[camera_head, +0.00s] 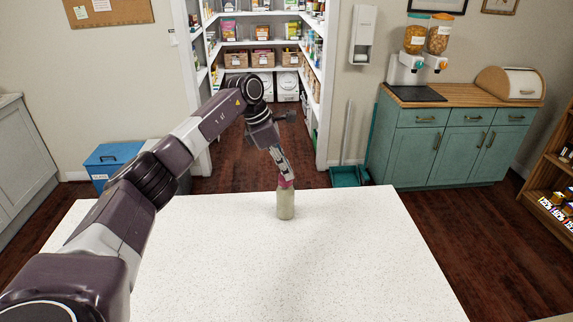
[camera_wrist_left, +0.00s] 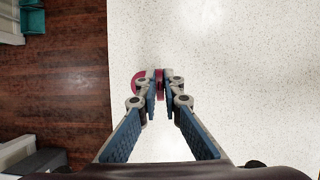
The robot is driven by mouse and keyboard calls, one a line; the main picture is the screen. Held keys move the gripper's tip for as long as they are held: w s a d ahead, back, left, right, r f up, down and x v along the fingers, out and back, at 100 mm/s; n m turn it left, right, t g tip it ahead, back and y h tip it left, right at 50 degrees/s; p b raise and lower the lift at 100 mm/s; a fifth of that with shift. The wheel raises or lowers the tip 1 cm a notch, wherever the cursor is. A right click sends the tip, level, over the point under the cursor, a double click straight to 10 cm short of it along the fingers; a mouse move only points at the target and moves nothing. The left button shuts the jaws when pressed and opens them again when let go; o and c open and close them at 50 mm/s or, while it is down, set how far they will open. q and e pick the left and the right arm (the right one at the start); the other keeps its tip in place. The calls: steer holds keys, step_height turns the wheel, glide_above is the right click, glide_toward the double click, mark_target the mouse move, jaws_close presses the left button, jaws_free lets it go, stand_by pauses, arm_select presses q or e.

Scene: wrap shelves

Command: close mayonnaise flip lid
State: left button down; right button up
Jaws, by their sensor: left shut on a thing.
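The mayonnaise bottle (camera_head: 286,205) stands upright on the white speckled table, near its far edge. Its body is pale and its top is dark pink. My left gripper (camera_head: 287,180) reaches down onto the bottle's top from above. In the left wrist view the fingertips of the left gripper (camera_wrist_left: 160,88) are close together on the pink lid (camera_wrist_left: 138,84), part of which shows to the left of the fingers. The fingers hide most of the lid, so I cannot tell whether it is fully closed. My right gripper is not in view.
The white table (camera_head: 350,270) is otherwise bare. Beyond it are a dark wood floor, a pantry with stocked shelves (camera_head: 262,42), a blue bin (camera_head: 110,165) at left and a teal cabinet (camera_head: 440,145) at right.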

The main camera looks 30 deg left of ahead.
arm_select(q)
steer(key=shift+w+a+r+g+h+p, duration=0.1)
steer(key=shift+w+g+h+p, duration=0.15)
steer(key=shift+g+h+p, duration=0.25)
stand_by(0.3)
steer(key=c, duration=2.1)
jaws_free()
steer(key=shift+a, duration=0.1)
steer(key=v, duration=1.1)
steer(key=shift+a+r, duration=0.1)
steer(key=shift+r, duration=0.25)
